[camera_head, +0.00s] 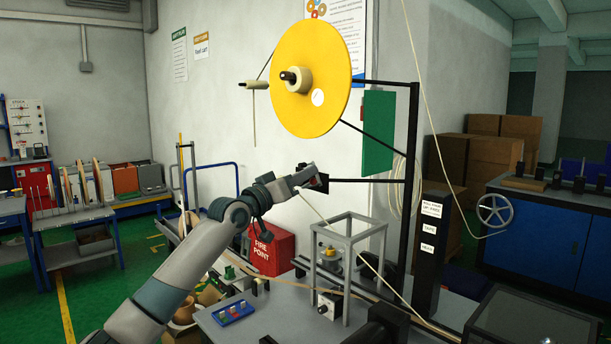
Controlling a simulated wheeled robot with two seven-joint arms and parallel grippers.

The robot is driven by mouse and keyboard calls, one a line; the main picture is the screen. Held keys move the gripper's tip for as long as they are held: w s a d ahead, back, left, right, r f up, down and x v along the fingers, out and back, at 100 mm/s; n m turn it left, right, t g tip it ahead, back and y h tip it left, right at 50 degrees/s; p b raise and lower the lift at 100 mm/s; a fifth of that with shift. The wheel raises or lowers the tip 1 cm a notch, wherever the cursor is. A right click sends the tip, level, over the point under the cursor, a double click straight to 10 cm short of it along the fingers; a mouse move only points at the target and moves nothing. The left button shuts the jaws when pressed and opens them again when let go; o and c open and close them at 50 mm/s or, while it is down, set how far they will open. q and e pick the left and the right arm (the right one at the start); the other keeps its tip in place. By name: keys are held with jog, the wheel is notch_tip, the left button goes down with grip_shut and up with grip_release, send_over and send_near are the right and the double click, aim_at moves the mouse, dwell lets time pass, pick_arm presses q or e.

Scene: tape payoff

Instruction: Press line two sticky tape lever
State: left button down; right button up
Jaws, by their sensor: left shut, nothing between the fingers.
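A large yellow reel disc (325,75) with a pale hub hangs at the upper middle, on a black stand (412,150). A thin black arm (360,181) reaches left from the stand below the disc; I cannot tell whether this is the line two sticky tape lever. My left gripper (317,179) is at the left end of that arm, below the disc. It is shut with nothing seen in it. Whether it touches the arm is unclear.
A grey frame (349,225) stands on the bench below my left gripper, near a blue button box (233,312). A labelled black post (430,255) stands to the right. A pale strand runs down across the bench. A red fire point box (270,250) is behind.

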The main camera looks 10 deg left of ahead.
jog(key=s+d+f+g+p, duration=0.2)
jog(key=s+d, duration=0.1)
jog(key=s, duration=0.5)
pick_arm(q)
jog(key=s+a+r+b, duration=0.1)
jog(key=s+a+b, duration=0.2)
jog(key=s+a, duration=0.3)
jog(key=shift+s+a, duration=0.25)
jog(key=shift+s, duration=0.3)
pick_arm(e)
jog(key=w+a+r+t, duration=0.1)
jog(key=w+a, duration=0.1)
jog(key=w, duration=0.3)
jog(key=w+a+r+t, duration=0.1)
jog(key=w+a+r, duration=0.1)
jog(key=w, duration=0.4)
jog(key=shift+w+a+t, duration=0.15)
jog(key=shift+a+t, duration=0.2)
jog(key=shift+t, duration=0.05)
